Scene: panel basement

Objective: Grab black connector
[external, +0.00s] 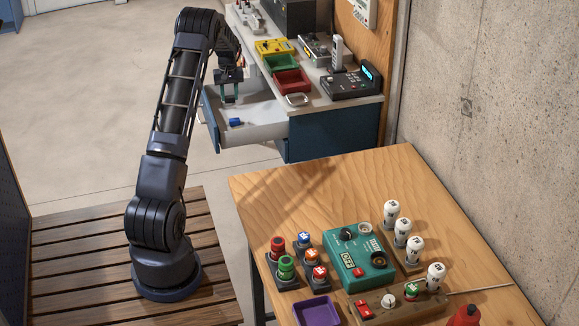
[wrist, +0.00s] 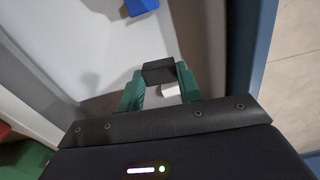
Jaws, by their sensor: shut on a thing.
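The black connector (wrist: 159,71) is a small dark block. In the wrist view it sits between the green fingertips of my gripper (wrist: 160,84), which is shut on it. Below it the pale inside of an open drawer (wrist: 95,50) shows.
A blue block (wrist: 140,6) lies in the drawer, apart from my gripper; it also shows in the external view (external: 236,122). The counter above holds a red tray (external: 292,82), a green tray (external: 280,62) and several devices. A wooden table (external: 275,185) with a green box (external: 350,262) stands in front.

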